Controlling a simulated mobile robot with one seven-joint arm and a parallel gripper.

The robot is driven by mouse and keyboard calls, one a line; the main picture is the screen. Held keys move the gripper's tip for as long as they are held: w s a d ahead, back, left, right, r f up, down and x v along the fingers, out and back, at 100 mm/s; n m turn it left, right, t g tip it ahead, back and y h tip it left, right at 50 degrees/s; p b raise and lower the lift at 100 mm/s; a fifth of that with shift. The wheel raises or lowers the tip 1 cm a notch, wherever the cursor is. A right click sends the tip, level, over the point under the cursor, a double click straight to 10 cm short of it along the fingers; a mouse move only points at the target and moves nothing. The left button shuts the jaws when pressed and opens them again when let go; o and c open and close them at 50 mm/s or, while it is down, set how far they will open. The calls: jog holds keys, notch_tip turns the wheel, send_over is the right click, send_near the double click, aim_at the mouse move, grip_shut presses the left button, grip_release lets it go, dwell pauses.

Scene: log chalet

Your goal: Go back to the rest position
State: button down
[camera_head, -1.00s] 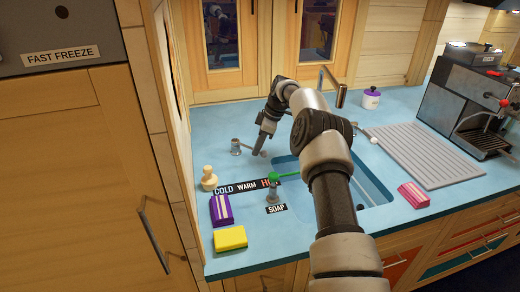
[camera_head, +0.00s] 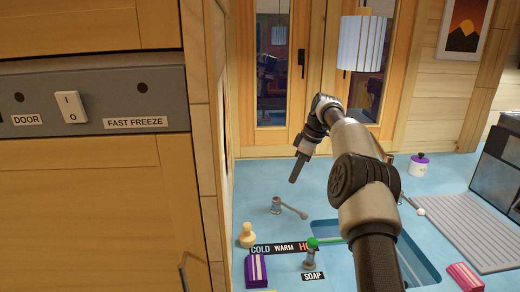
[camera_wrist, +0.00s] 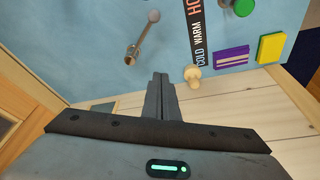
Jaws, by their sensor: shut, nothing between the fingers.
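My gripper (camera_head: 297,168) is shut and empty, held in the air above the back left of the blue counter (camera_head: 262,198), with its fingers pointing down. In the wrist view its closed fingers (camera_wrist: 160,82) show over the counter's edge. My arm reaches up from the lower right across the sink. Below the gripper is a metal tap lever (camera_head: 290,208) with a round knob; it also shows in the wrist view (camera_wrist: 140,42). Nothing touches the gripper.
A fridge panel (camera_head: 90,98) fills the left. A hanging lamp (camera_head: 362,43) is near the arm. A ribbed drainer (camera_head: 465,230) lies right.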

jog(key=s+a+r+m+t+h, duration=0.1)
jog(key=s+a+r+m, duration=0.2)
jog(key=s+r, duration=0.6)
jog(key=s+a+r+m+t+h, duration=0.1)
jog(key=s+a+r+m+h, duration=0.15)
jog(key=s+r, duration=0.7)
jog(key=s+f+m+t, duration=0.1)
jog(key=s+f+m, duration=0.2)
jog(key=s, duration=1)
jog(key=s+f+m+t, duration=0.1)
jog(key=s+f+m, duration=0.3)
jog(key=s, duration=1)
jog(key=shift+s+d+f+p, duration=0.25)
jog(key=shift+d+f+p, duration=0.1)
jog(key=shift+d, duration=0.1)
